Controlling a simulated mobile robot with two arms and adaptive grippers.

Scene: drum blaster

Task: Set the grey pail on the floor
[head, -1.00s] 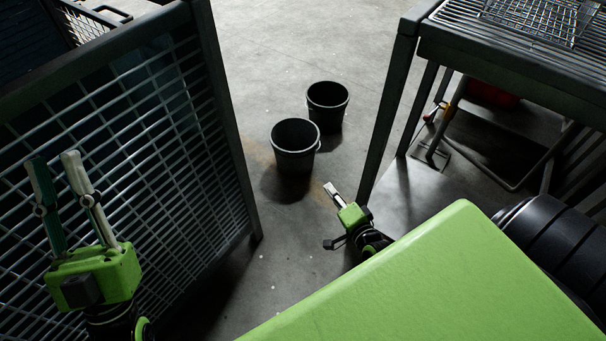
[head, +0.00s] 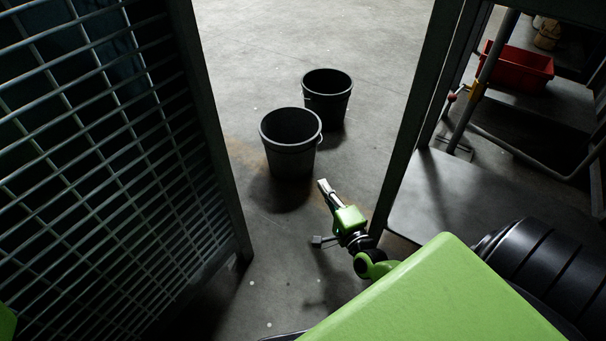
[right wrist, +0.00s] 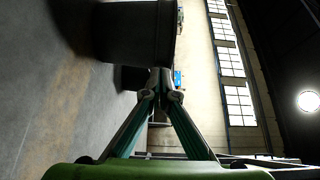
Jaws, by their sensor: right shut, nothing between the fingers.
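Two dark grey pails stand upright and open-topped between the mesh panel and the table frame in the head view. The nearer pail (head: 291,158) has a thin handle at its right side and a dark shadow beside its base. The farther pail (head: 328,108) stands just behind it, to the right. My right gripper (head: 323,186) is shut and empty, just in front and to the right of the nearer pail, apart from it. In the right wrist view a pail (right wrist: 138,35) shows large beyond the shut fingertips (right wrist: 160,82). My left gripper's fingers are out of view.
A mesh panel (head: 120,150) stands on the left. The concrete floor (head: 260,40) behind the pails is clear.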

